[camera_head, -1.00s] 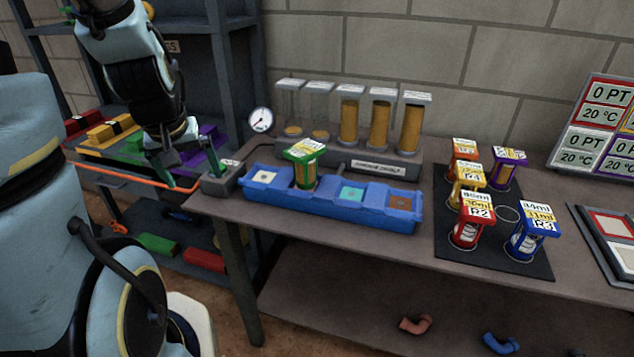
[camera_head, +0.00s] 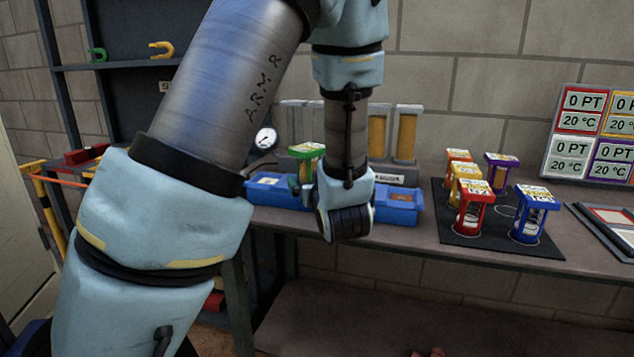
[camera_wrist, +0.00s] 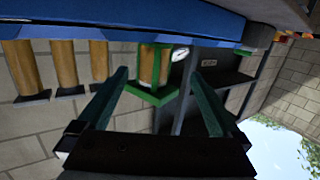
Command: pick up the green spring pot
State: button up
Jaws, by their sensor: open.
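The green spring pot (camera_head: 305,151) stands upright in the blue tray (camera_head: 403,213), its lower part partly hidden behind my wrist. In the wrist view, which is upside down, the green spring pot (camera_wrist: 152,66) shows between the two fingers of my gripper (camera_wrist: 158,74), with the blue tray (camera_wrist: 130,22) along the top. The fingers are wide apart, with nothing gripped. The pot lies beyond the fingertips in line with the gap. In the head view my wrist is in front of the tray and hides most of my gripper.
Several spring pots, including a red one (camera_head: 473,210) and a blue one (camera_head: 533,215), stand on a black mat (camera_head: 480,247) to the right. A rack of tan-filled cylinders (camera_head: 404,135) stands behind the tray. A gauge (camera_head: 265,138) is at its left. Space before the bench is free.

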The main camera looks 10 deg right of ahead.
aim_at(306, 162)
jog(key=shift+s+d+f+t, duration=0.15)
jog(key=shift+s+d+t, duration=0.2)
jog(key=shift+d+t, duration=0.15)
jog(key=shift+w+d+r+b, duration=0.1)
jog(key=shift+w+r+b, duration=0.1)
jog(key=shift+b, duration=0.1)
jog(key=w, duration=0.2)
jog(key=w+p, duration=0.1)
jog(key=w, duration=0.1)
jog(key=shift+w+r, duration=0.2)
jog(key=shift+w, duration=0.2)
jog(key=shift+w+a+p, duration=0.15)
jog(key=shift+w+p, duration=0.25)
jog(key=shift+w, duration=1.1)
jog(key=shift+w+a+p, duration=0.15)
jog(key=shift+w+p, duration=0.25)
jog(key=shift+w, duration=1.1)
grip_shut()
